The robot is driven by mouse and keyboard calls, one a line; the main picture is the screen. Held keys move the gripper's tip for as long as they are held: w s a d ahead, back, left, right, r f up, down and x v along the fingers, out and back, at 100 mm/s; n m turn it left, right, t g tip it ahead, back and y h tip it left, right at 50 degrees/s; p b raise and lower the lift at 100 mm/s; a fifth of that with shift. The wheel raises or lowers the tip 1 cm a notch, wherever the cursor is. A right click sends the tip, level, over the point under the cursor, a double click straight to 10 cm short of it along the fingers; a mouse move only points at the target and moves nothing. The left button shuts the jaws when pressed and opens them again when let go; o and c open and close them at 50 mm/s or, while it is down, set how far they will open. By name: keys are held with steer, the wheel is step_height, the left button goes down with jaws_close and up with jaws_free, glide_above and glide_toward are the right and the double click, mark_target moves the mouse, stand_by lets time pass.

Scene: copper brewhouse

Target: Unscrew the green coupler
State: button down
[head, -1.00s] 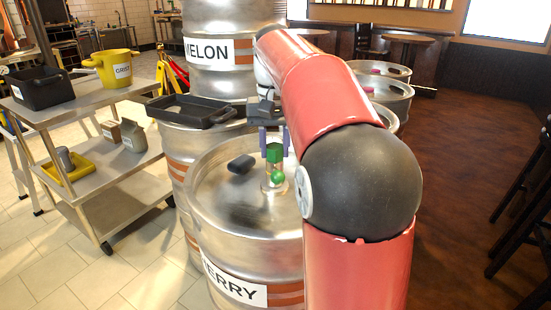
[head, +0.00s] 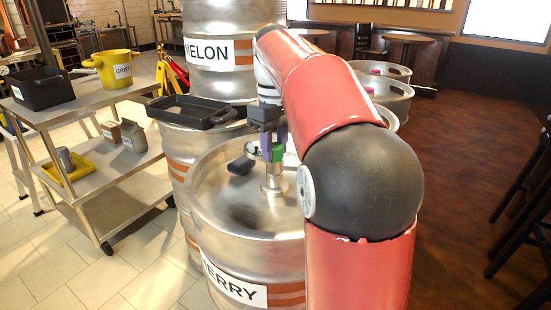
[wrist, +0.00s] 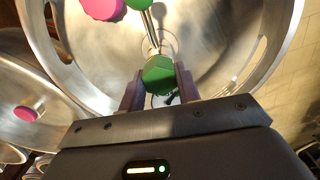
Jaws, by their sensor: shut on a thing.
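The green coupler (head: 277,153) stands upright on the metal neck at the middle of the top of the keg marked "...ERRY" (head: 215,205). In the wrist view its green hexagonal body (wrist: 158,74) sits between my two fingers. A metal lever runs from it to a green ball (wrist: 138,3), cut by the top edge. My gripper (head: 271,143) comes down from above and is shut on the coupler body. The wrist view also shows my gripper (wrist: 159,85) with a finger on each side of it.
A dark object (head: 240,165) lies on the keg top, left of the coupler. A black tray (head: 190,112) rests behind it. The keg marked "MELON" (head: 225,85) stands at the back. A trolley (head: 130,190) is at left. Magenta caps (wrist: 25,113) show in the wrist view.

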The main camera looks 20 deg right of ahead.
steer(key=shift+r+p, duration=1)
steer(key=shift+r, duration=0.05)
step_height(320, 180, up, 2)
steer(key=shift+r+p, duration=0.15)
steer(key=shift+p, duration=1.05)
steer(key=shift+r, duration=0.75)
